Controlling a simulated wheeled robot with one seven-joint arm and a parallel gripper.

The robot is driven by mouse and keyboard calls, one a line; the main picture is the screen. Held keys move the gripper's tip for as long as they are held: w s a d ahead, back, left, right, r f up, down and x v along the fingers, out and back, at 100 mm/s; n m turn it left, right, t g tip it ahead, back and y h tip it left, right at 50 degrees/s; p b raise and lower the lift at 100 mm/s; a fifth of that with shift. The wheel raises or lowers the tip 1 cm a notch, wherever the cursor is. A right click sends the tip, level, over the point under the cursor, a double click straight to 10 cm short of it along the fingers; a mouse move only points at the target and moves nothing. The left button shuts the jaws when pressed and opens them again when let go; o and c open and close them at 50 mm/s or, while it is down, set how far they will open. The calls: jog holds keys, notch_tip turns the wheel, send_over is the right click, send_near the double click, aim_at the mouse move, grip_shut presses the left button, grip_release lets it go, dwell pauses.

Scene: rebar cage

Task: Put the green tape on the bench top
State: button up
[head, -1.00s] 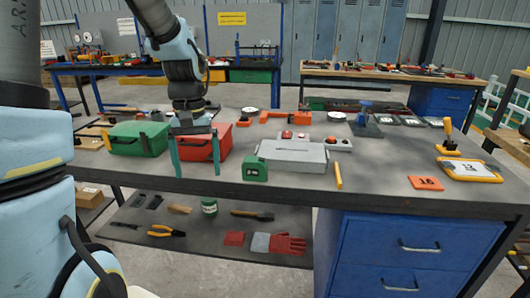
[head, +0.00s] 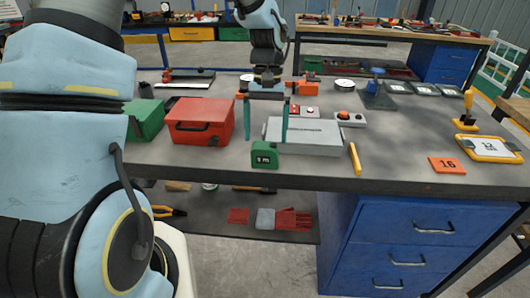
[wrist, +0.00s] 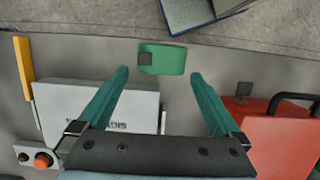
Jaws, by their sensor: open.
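The fingers (wrist: 160,75) hide part of the grey case.
The grey case (head: 318,137) is right behind the tape. A red toolbox (head: 200,124) and a green box (head: 145,120) stand to the left. A yellow stick (head: 355,159) and an orange "16" card (head: 447,165) lie right. Bare bench top lies between them.

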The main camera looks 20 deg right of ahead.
aim_at(265, 142)
jog(key=shift+s+p+x, duration=0.15)
jog(key=shift+p+x, duration=0.4)
jog(key=shift+x, duration=0.8)
jog(key=shift+s+p+x, duration=0.15)
jog(key=shift+p+x, duration=0.4)
jog(key=shift+x, duration=0.8)
jog(key=shift+a+r, duration=0.1)
jog(key=shift+c, duration=0.4)
jog(key=c, duration=1.5)
jog(key=shift+r, duration=0.15)
